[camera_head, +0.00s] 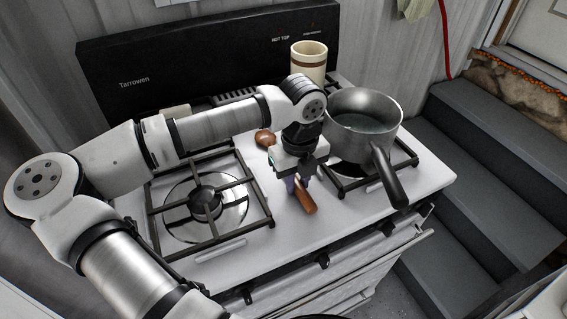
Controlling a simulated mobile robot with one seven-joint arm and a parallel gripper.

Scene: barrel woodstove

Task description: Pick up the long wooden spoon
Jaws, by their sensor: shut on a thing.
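The long wooden spoon (306,200) is reddish brown and lies between the two burners of the white stove top. One end shows in front of my gripper, toward the stove's front edge. A rounded brown piece (265,138) behind my gripper looks like its other end. My gripper (297,182) points down over the spoon and is shut on it. The middle of the spoon is hidden by my gripper and wrist. I cannot tell whether the spoon touches the stove top or is raised a little.
A metal saucepan (364,121) stands on the right burner, close to my wrist, its dark handle (388,178) pointing forward. A cream cup (308,62) with brown bands stands behind. The left burner grate (208,203) is empty. Grey steps (480,165) are at the right.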

